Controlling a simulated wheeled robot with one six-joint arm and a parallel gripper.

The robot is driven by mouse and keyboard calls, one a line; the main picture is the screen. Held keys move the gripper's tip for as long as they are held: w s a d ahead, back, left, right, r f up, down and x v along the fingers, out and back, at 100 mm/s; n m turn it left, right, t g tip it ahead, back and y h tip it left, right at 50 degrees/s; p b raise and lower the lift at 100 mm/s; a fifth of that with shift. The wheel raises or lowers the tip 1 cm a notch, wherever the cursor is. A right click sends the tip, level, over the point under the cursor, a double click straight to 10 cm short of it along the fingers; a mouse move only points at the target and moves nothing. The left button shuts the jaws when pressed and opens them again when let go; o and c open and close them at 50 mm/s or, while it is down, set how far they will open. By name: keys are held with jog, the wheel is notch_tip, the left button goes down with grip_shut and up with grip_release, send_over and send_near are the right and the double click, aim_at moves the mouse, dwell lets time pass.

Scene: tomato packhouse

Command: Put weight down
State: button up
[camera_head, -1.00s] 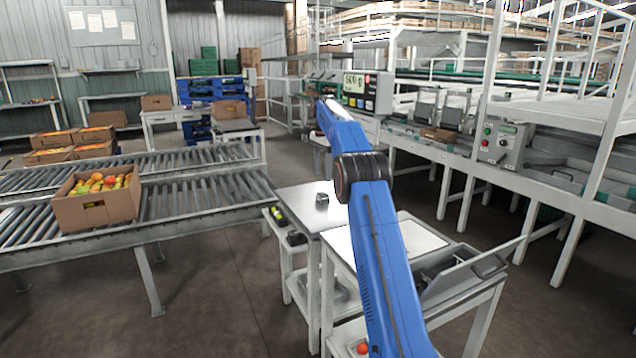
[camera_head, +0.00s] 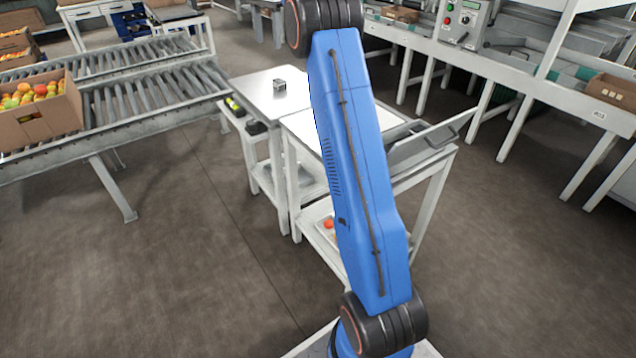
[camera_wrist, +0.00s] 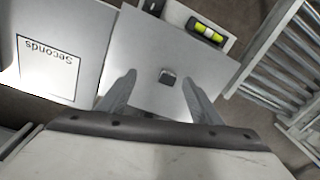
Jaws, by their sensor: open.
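The weight is a small dark grey metal block (camera_head: 279,86) standing on a light-topped table (camera_head: 262,99) left of my arm. In the wrist view the block (camera_wrist: 168,77) lies beyond and between my fingertips, apart from them on the bare tabletop. My gripper (camera_wrist: 163,88) is open and empty, with one finger on each side of the picture's middle. In the head view my blue arm crosses the middle and my gripper is out of the picture.
A second table with a "Seconds" label (camera_wrist: 48,67) adjoins it. A lower shelf holds a yellow-green item (camera_wrist: 207,32). A roller conveyor (camera_head: 150,100) with a box of tomatoes (camera_head: 40,118) stands at left. Floor is free in front.

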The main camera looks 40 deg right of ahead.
jog(key=s+a+r+n+t, duration=0.15)
jog(key=s+a+n, duration=0.25)
jog(key=s+a, duration=0.75)
jog(key=s+a+r+n+t, duration=0.15)
jog(key=s+a+n, duration=0.25)
jog(key=s, duration=1.5)
jog(key=s+a+f+n, duration=0.1)
jog(key=s+f+n, duration=0.1)
jog(key=s+f, duration=0.4)
jog(key=s+a+f+n, duration=0.2)
jog(key=s+f, duration=0.4)
jog(key=s, duration=0.7)
jog(key=s+a+f+n+t, duration=0.1)
jog(key=s+a+f+n, duration=0.1)
jog(key=s+f, duration=0.4)
jog(key=s+n, duration=0.1)
jog(key=s, duration=0.2)
jog(key=shift+s+a, duration=0.25)
jog(key=shift+s, duration=0.05)
